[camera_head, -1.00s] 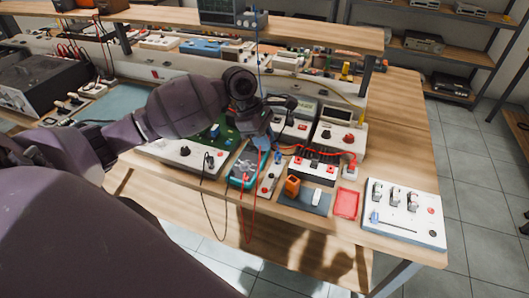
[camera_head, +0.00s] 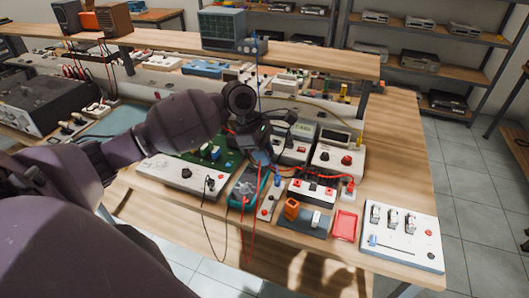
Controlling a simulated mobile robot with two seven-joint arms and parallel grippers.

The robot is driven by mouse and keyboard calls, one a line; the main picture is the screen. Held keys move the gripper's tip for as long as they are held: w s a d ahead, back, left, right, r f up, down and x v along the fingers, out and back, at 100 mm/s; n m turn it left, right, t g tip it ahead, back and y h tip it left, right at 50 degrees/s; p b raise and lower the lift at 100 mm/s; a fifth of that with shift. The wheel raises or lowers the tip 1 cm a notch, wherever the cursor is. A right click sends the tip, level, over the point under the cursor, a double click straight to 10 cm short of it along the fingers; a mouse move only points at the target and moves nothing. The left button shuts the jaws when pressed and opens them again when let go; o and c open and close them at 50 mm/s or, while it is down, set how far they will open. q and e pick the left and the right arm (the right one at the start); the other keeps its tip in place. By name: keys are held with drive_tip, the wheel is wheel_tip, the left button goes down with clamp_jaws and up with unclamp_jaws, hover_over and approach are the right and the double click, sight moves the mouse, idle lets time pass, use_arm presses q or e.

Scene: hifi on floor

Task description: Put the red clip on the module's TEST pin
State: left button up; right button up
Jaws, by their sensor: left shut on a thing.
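My left gripper (camera_head: 262,156) is over the middle of the bench, just behind the teal multimeter (camera_head: 243,193). It is shut; a red lead (camera_head: 318,178) runs from the right up to its fingertips. The red clip at the lead's end is hidden by the fingers and too small to make out. A white module with red terminals (camera_head: 312,193) stands just right of the gripper. A green circuit board (camera_head: 228,158) lies to its left. No TEST label is legible, so I cannot tell which pin it is. My right gripper is not in view.
Grey boxes with displays (camera_head: 335,160) stand behind the white module. An orange block (camera_head: 291,208), a red tray (camera_head: 345,226) and a white switch panel (camera_head: 400,237) line the front edge. A raised shelf (camera_head: 300,63) runs along the back. Bare wood lies at the right.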

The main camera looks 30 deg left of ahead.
use_arm(q)
drive_tip(key=shift+r, duration=2.5)
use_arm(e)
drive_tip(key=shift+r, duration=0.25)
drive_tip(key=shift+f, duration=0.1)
